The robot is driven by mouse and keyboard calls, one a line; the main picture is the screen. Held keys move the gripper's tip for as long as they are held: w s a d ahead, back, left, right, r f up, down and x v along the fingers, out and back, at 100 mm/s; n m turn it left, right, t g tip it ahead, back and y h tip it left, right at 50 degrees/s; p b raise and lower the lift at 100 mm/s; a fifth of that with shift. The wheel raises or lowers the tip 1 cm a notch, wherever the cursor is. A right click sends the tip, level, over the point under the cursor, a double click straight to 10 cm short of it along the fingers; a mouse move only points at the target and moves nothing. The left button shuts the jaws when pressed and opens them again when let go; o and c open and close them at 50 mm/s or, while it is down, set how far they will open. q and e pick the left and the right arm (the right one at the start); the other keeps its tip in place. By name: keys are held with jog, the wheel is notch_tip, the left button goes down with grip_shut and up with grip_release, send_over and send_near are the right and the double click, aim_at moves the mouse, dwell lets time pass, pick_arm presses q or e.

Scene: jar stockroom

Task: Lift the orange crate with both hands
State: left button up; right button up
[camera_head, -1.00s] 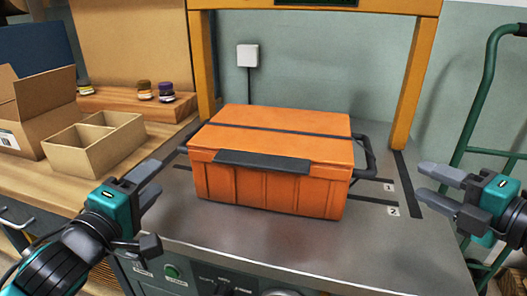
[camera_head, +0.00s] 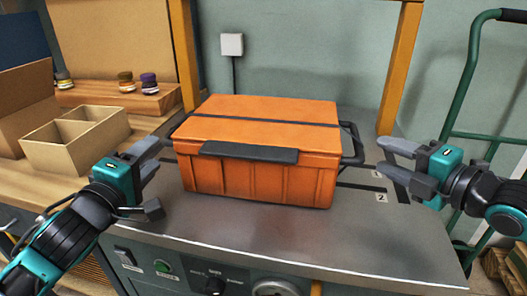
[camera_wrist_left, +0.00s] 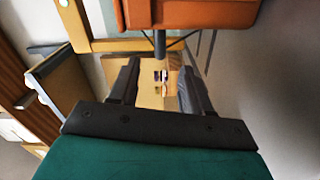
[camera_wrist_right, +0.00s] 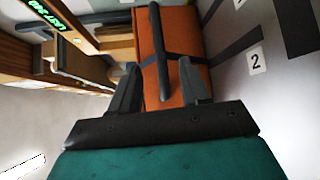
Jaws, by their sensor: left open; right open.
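The orange crate (camera_head: 262,184) sits closed on the grey metal bench top, with a dark latch bar (camera_head: 248,152) on its front and a dark strap over its lid. A dark handle (camera_head: 353,143) stands out on its right side; the left handle (camera_head: 178,128) is partly hidden. My left gripper (camera_head: 157,178) is open and empty, left of the crate and apart from it. My right gripper (camera_head: 390,160) is open and empty, right of the crate's right handle and apart from it. In the right wrist view the dark handle (camera_wrist_right: 158,50) shows ahead of the fingers.
A yellow frame post (camera_head: 400,70) rises behind the crate on the right. An open cardboard box (camera_head: 65,155) and small jars (camera_head: 149,84) stand on the wooden table at left. A green hand truck (camera_head: 468,85) stands at right.

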aim_at(168, 134)
pick_arm(q)
jog(key=w, duration=0.5)
jog(key=w+d, duration=0.1)
jog(key=w, duration=0.2)
jog(key=shift+w, duration=0.1)
pick_arm(e)
jog(key=x, duration=0.8)
jog(key=shift+w, duration=0.1)
pick_arm(q)
jog(key=shift+c, duration=0.5)
pick_arm(e)
jog(key=shift+c, duration=0.4)
pick_arm(q)
jog(key=shift+f, duration=0.1)
grip_shut()
pick_arm(e)
grip_shut()
jog(key=shift+r, duration=0.3)
